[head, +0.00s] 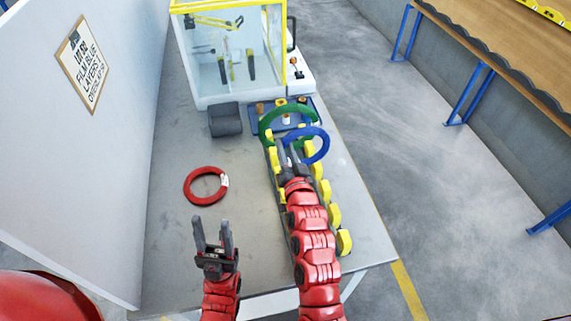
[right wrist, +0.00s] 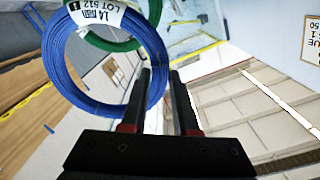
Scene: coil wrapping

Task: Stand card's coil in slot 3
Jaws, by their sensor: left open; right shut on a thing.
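A blue coil (head: 325,146) stands upright at the far part of the rack, with its rim between the fingers of my right gripper (head: 291,160). In the right wrist view the blue coil (right wrist: 62,72) carries a white label reading LOT 512, and my right gripper (right wrist: 160,105) is shut on its rim. The rack (head: 281,200) has yellow posts along both sides; I cannot tell which slot the coil is over or whether it touches the bottom. The card (head: 82,64) on the left wall mentions film blue and layers; its lot line is small. My left gripper (head: 226,240) is open and empty.
A green coil (head: 267,119) stands upright just behind the blue one. A red coil (head: 188,190) lies flat on the table (head: 170,150). A dark grey block (head: 225,120) and a clear yellow-framed machine (head: 225,85) stand behind.

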